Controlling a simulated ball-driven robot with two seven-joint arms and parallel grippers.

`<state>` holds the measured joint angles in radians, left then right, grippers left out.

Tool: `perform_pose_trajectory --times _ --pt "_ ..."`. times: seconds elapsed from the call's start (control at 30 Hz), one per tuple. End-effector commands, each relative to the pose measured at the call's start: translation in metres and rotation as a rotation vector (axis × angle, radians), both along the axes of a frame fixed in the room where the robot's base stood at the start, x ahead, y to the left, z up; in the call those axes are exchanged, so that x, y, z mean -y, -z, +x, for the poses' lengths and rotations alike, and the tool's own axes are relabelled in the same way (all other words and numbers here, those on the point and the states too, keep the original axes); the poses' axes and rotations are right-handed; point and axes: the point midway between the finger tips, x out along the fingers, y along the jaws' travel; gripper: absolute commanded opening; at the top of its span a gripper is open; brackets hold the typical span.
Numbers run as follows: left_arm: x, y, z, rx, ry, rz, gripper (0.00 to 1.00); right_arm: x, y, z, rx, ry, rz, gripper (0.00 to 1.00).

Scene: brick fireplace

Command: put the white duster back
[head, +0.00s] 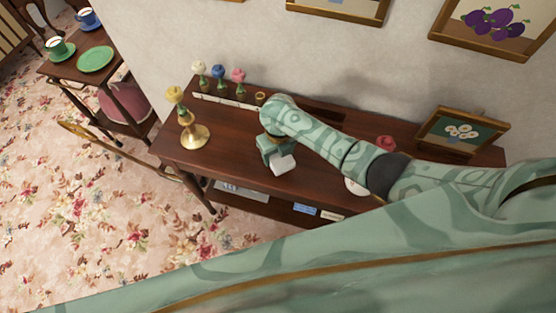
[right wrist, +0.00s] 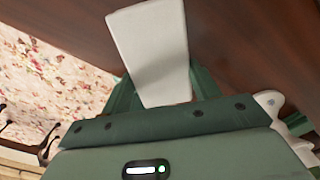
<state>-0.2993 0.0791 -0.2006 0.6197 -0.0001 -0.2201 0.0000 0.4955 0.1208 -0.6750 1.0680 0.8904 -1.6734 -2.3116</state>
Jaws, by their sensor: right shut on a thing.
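My right gripper (head: 279,158) is over the dark wooden table (head: 233,157), shut on a plain white block (head: 283,164). In the right wrist view the white block (right wrist: 150,50) is held between the green fingers and sticks out past them. I cannot tell whether this block is the white duster. A small white-topped item (head: 200,69) stands in a row with a blue-topped (head: 218,72) and a pink-topped one (head: 237,75) at the back left of the table. A brass-coloured cup (head: 260,98) is at the right end of that row. My left gripper is not in view.
A brass stand with a yellow top (head: 194,133) is at the table's left end. A framed flower picture (head: 460,132) stands at the right, and a red item (head: 386,142) is beside my right arm. A lower shelf (head: 262,207) holds several things. The middle left tabletop is clear.

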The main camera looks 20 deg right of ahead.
Motion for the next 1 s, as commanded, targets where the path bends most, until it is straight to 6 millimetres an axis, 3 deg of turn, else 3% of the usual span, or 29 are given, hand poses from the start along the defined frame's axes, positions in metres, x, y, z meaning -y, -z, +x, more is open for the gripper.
perform_pose_trajectory --times 0.2,0.57,0.6,0.67,1.0 --pt "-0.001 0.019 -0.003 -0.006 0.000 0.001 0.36 0.000 0.033 0.003 -0.001 0.000 -0.001 0.43" --pt "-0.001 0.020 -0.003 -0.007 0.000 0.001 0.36 0.000 0.036 0.003 0.001 0.000 -0.001 0.43" --pt "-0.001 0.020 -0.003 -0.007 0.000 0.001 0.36 0.000 0.036 0.003 0.001 0.000 -0.002 0.67" --pt "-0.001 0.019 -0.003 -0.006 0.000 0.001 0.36 0.000 0.035 0.003 0.001 0.000 -0.001 0.83" --pt "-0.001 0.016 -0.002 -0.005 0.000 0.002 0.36 0.000 0.030 0.003 0.002 0.001 -0.001 0.83"
